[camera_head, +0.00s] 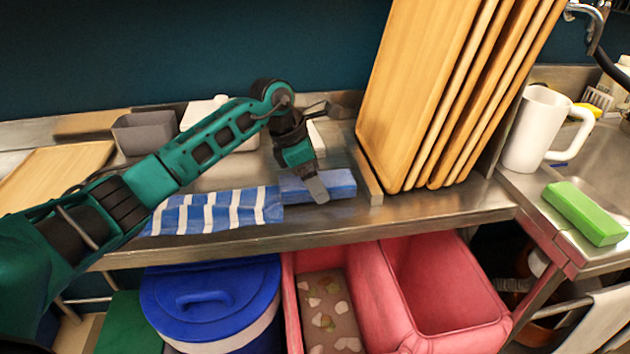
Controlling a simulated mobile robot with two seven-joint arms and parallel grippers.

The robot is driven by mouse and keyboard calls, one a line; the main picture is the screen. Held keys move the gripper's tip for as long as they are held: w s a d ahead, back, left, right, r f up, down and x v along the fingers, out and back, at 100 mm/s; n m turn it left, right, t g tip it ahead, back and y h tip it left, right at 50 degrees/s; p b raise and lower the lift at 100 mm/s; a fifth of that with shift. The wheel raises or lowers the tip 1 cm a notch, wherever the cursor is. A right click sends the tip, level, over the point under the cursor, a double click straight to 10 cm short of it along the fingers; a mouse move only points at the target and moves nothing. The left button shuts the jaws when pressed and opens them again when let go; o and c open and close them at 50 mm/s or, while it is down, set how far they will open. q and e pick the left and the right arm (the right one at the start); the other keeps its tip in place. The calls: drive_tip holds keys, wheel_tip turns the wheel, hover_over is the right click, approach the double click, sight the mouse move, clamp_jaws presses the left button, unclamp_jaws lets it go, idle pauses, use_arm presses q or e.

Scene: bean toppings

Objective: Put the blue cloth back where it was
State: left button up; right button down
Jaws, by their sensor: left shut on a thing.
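The blue cloth (341,181) shows as a plain blue, flat, block-like piece on the steel counter, in the middle of the view. My left gripper (317,188) reaches down over it from above and is shut on it, with the near finger covering part of its front. The cloth lies at or very near the counter surface; I cannot tell whether it touches. A blue-and-white striped cloth (205,213) lies just to its left along the counter's front edge. My right gripper is not in view.
Several upright wooden boards (415,90) stand close to the right. A grey container (143,133) stands behind my left arm. A white mug (532,130) and a green block (584,213) are far right. Below are pink bins (440,285) and a blue-lidded bin (212,300).

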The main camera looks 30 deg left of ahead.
use_arm(q)
drive_tip(key=shift+f, duration=0.4)
drive_tip(key=shift+f, duration=0.2)
drive_tip(key=o, duration=0.9)
drive_tip(key=shift+o, duration=0.2)
drive_tip(key=shift+r, duration=0.1)
drive_tip(key=shift+r, duration=0.25)
drive_tip(key=v, duration=1.1)
drive_tip(key=shift+a+r, duration=0.15)
drive_tip(key=shift+r, duration=0.25)
